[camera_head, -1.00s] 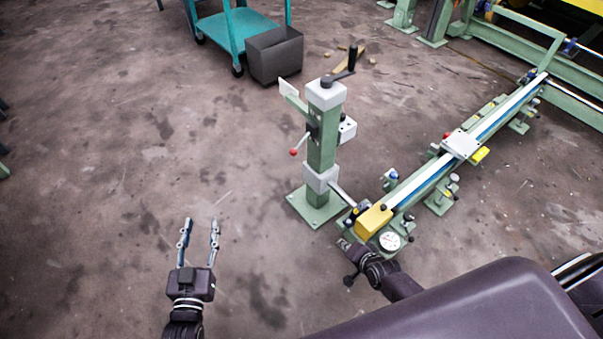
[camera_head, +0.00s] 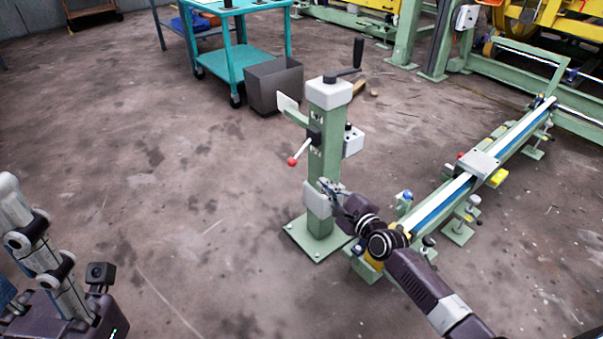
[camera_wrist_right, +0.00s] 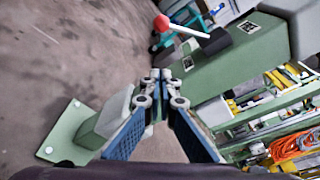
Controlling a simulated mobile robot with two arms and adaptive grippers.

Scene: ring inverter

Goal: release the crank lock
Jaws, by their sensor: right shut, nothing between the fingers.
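The green post (camera_head: 328,135) stands on a square base plate, with a black crank handle (camera_head: 345,72) on its grey top. A lever with a red knob (camera_head: 292,161) sticks out to the left from a black hub on the post; it also shows in the right wrist view (camera_wrist_right: 162,23). My right gripper (camera_head: 326,186) is shut and empty, in front of the post's lower part, below the lever. In the right wrist view its fingertips (camera_wrist_right: 162,75) meet, apart from the lever. My left gripper (camera_head: 40,245) is close at the lower left, partly cut off.
A long green rail (camera_head: 470,178) with small feet runs to the back right of the post. A dark grey bin (camera_head: 275,86) and a teal cart (camera_head: 240,62) stand behind to the left. A grey box (camera_head: 353,140) sits on the post's right side. The floor left of the post is clear.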

